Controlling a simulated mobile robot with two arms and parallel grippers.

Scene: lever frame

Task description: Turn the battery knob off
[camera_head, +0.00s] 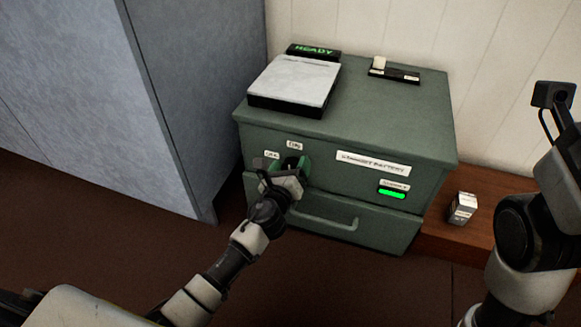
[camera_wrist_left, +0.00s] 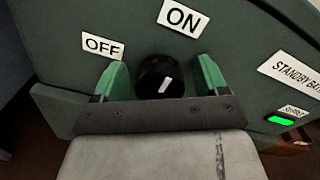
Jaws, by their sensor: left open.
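The battery knob is a round black knob (camera_wrist_left: 160,77) with a white mark on its face, on the front of a green cabinet. In the left wrist view it sits between the two green fingers of my left gripper (camera_wrist_left: 163,78), which is open, with a gap on each side. The white mark runs nearly upright. An ON label (camera_wrist_left: 183,17) is above the knob and an OFF label (camera_wrist_left: 102,45) is to its upper left. In the head view my left gripper (camera_head: 291,163) is at the cabinet front and mostly hides the knob. My right gripper is not in view.
The green cabinet (camera_head: 370,125) has a drawer handle (camera_head: 325,222) below the knob and a lit green indicator (camera_head: 392,194) at right. A READY display (camera_head: 314,50) and a white-topped box (camera_head: 296,80) stand on top. A grey locker (camera_head: 165,90) is close on the left.

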